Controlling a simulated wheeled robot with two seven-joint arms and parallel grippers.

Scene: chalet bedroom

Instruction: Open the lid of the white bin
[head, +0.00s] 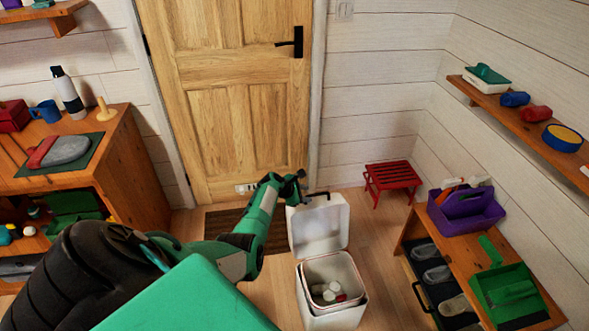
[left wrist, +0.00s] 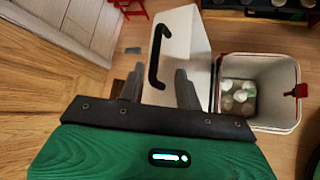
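The white bin (head: 331,316) stands on the floor in front of the door. Its lid (head: 318,228) is swung up and stands roughly upright at the back of the bin. The lid also shows in the left wrist view (left wrist: 186,45), with a black handle (left wrist: 155,52) on it. The open bin (left wrist: 262,118) holds several pale items. My left gripper (head: 300,187) is at the lid's upper edge, near the handle. In the left wrist view its two fingers are apart, and the handle's near end appears between them without clear contact. My right gripper is not in view.
A wooden door (head: 228,100) is behind the bin, with a dark mat (head: 228,222) before it. A red stool (head: 390,179) stands behind the bin to the right. A wooden bench (head: 450,262) with a purple caddy (head: 466,212) and green dustpan (head: 508,292) is at right. A wooden cabinet (head: 135,178) is left.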

